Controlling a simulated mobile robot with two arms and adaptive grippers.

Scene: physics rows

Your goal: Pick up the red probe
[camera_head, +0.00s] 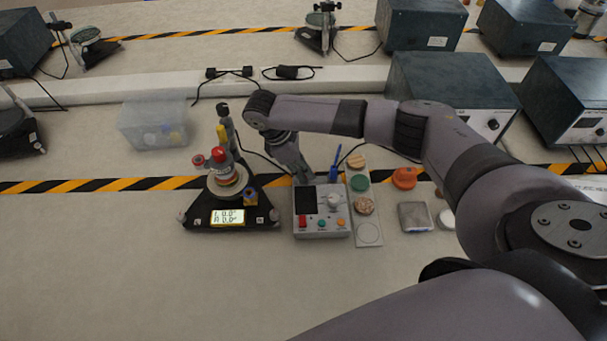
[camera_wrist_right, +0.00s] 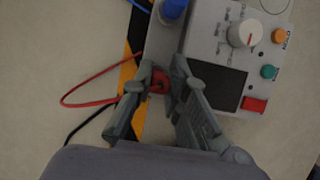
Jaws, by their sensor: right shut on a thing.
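The red probe (camera_wrist_right: 159,82) shows between the fingers of my right gripper (camera_wrist_right: 161,76) in the right wrist view, with a red cable looping off to the left. My right gripper is shut on it, beside the grey meter box (camera_wrist_right: 215,55). In the head view my right gripper (camera_head: 302,178) points down at the back left of the meter box (camera_head: 322,228), and the red probe is hidden there. A blue probe (camera_head: 336,163) stands at the back right of the box; it also shows in the right wrist view (camera_wrist_right: 173,9). My left gripper is not in view.
A black stand with a lit display (camera_head: 228,217) and a red-capped bottle (camera_head: 219,158) is left of the box. A strip with round samples (camera_head: 369,234) and an orange disc (camera_head: 404,178) lie right. A clear bin (camera_head: 153,125) stands back left. The front table is clear.

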